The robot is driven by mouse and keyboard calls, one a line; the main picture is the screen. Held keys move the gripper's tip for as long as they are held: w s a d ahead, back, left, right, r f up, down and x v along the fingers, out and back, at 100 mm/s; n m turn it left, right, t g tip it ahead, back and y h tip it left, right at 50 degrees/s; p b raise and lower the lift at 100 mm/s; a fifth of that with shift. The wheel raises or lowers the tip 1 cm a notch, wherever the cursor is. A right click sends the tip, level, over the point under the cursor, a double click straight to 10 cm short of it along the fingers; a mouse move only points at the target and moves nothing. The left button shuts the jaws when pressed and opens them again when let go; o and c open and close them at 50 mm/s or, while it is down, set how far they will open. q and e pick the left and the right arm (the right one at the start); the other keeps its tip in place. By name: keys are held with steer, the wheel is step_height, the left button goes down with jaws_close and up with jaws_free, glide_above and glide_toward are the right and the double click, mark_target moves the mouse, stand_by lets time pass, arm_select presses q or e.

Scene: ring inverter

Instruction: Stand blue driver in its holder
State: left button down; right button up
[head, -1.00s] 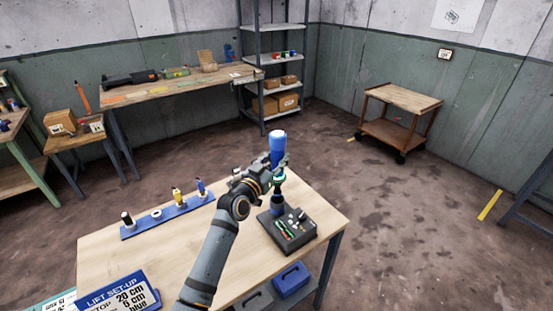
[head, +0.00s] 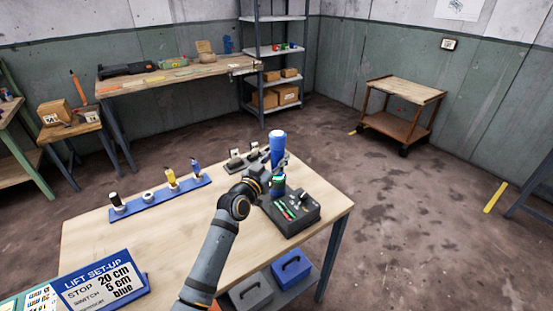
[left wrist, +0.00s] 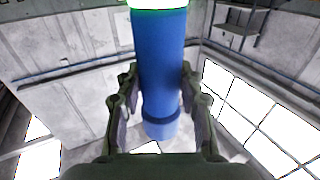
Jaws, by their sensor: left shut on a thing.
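In the left wrist view the cylinder (left wrist: 162,70) lies between both fingers. Its lower end is at the dark control box (head: 290,212); the joint is partly hidden. My right gripper is not in view.
The rack also bears a yellow tool (head: 171,178), a white ring (head: 148,196) and a black-topped piece (head: 116,202). Dark stands (head: 236,160) are behind my left gripper. A set-up sign (head: 102,283) stands at the front left. The table's middle (head: 165,235) is clear.

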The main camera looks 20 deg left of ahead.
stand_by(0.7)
arm_select(q)
steer(key=c, duration=0.8)
jaws_free()
steer(key=shift+s, duration=0.1)
steer(key=shift+c, duration=0.2)
steer(key=shift+o, duration=0.4)
steer(key=shift+f, duration=0.1)
steer(key=shift+f, duration=0.2)
steer(key=s+a, duration=0.2)
steer(key=s, duration=0.9)
steer(key=shift+s+a, duration=0.15)
steer(key=shift+s, duration=0.25)
